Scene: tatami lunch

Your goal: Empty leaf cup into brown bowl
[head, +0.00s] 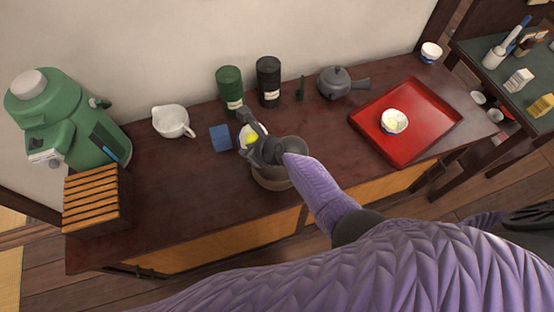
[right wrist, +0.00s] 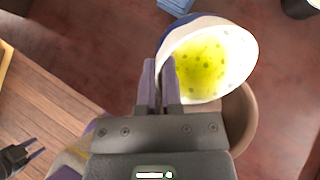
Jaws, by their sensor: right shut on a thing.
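The leaf cup (head: 245,131) is white with a yellow-green, darker-spotted inside. In the right wrist view the cup (right wrist: 244,48) shows a blue patch outside, and its opening faces the camera. My right gripper (head: 252,148) is shut on the cup's wall; its fingers (right wrist: 158,85) meet the near left rim. The brown bowl (head: 273,184) stands on the dark table, partly hidden by my right gripper and arm. The cup is near the bowl's far left rim and overlaps the bowl (right wrist: 243,120) in the wrist view. A dark gripper-like part (right wrist: 20,156) shows low left there, likely my left gripper.
A blue block (head: 220,138) and white pitcher (head: 170,121) stand left of the bowl. Green (head: 230,88) and black (head: 268,82) canisters and a grey teapot (head: 336,83) stand behind. A red tray (head: 420,150) with a cup (head: 394,121) lies right. A green dispenser (head: 75,120) stands far left.

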